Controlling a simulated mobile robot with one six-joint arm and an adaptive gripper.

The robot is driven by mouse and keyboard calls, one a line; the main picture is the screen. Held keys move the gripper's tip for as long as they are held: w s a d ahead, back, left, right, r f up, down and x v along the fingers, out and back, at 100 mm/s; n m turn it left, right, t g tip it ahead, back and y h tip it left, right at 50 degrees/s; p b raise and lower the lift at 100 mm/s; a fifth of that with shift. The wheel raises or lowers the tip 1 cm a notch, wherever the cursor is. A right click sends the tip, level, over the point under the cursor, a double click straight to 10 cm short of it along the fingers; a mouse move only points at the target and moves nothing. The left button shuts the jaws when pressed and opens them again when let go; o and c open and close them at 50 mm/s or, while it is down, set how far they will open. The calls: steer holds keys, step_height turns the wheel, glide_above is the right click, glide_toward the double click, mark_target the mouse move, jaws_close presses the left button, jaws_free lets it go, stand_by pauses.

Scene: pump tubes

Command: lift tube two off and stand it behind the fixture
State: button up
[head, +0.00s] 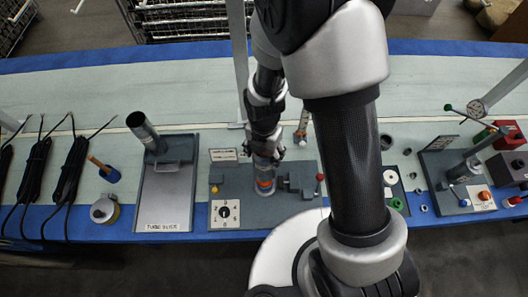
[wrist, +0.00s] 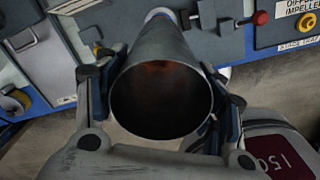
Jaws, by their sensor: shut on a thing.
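My gripper (head: 267,158) is shut on a grey, hollow tube (head: 264,176) over the middle of the fixture (head: 290,203). In the wrist view the tube (wrist: 158,52) has its round open mouth facing the camera, with one finger on each side. Its inside is dark with a reddish tint, and its far end is pale. Another grey tube (head: 142,127) stands tilted at the back of a labelled grey tray (head: 167,205).
A dial plate (head: 225,213) and a red-knobbed lever (head: 319,180) are on the fixture. A second station (head: 455,180) stands right. The pale mat behind is mostly clear.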

step_height(320, 180, up, 6)
steer(key=p, duration=0.4)
stand_by(0.6)
steer(key=shift+w, duration=0.1)
